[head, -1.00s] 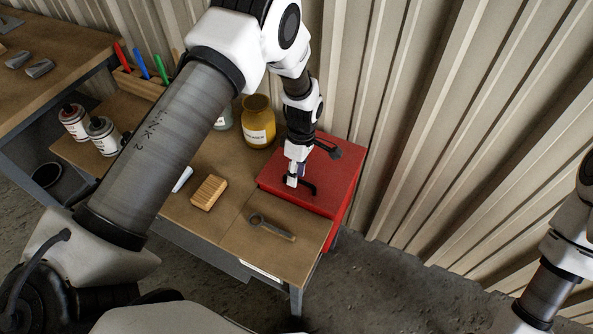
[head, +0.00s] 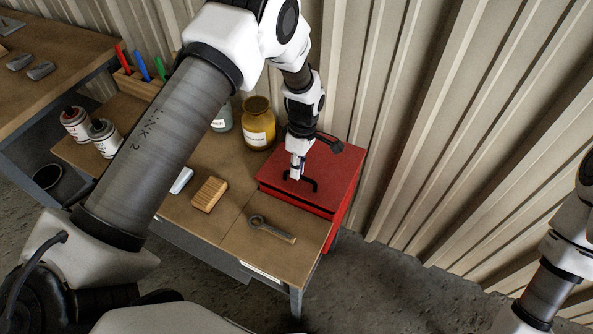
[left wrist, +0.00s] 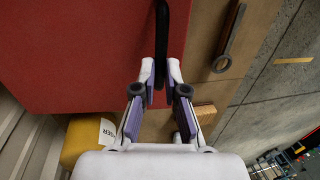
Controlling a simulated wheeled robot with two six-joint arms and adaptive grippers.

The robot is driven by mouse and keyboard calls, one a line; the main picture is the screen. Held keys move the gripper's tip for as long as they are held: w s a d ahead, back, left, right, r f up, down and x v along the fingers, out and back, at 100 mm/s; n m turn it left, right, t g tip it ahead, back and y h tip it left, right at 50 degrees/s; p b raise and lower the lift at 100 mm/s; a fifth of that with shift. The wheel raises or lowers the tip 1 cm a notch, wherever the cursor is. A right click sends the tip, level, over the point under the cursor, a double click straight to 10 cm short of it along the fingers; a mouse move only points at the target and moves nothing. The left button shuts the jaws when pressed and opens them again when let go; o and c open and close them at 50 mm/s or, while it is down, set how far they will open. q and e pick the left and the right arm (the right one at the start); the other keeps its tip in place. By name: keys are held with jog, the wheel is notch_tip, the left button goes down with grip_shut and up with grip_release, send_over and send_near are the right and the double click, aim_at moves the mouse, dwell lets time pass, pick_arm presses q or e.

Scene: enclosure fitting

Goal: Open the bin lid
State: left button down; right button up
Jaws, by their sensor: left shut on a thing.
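The red bin stands at the right end of the workbench, and its flat red lid (head: 335,170) carries a black bar handle (head: 309,187). A narrow dark gap shows under the lid's front edge, so the lid looks slightly raised. My left gripper (head: 296,177) reaches down from above and is shut on the handle. In the left wrist view the gripper (left wrist: 160,72) has its fingers on both sides of the handle (left wrist: 162,35), with the red lid (left wrist: 75,50) behind. My right gripper is out of view; only part of that arm shows at the right edge.
A wrench (head: 272,230) and a wooden-looking block (head: 209,195) lie on the workbench (head: 228,220) in front of the bin. A yellow jar (head: 258,125) stands close to its left. A corrugated wall (head: 420,130) rises behind. Open floor lies to the right.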

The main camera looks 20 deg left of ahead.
pick_arm(q)
jog(key=w+r+p, duration=0.1)
jog(key=w+r, duration=0.5)
jog(key=r, duration=0.4)
jog(key=shift+w+d+p, duration=0.15)
jog(key=shift+w+p, duration=0.15)
jog(key=shift+p, duration=0.05)
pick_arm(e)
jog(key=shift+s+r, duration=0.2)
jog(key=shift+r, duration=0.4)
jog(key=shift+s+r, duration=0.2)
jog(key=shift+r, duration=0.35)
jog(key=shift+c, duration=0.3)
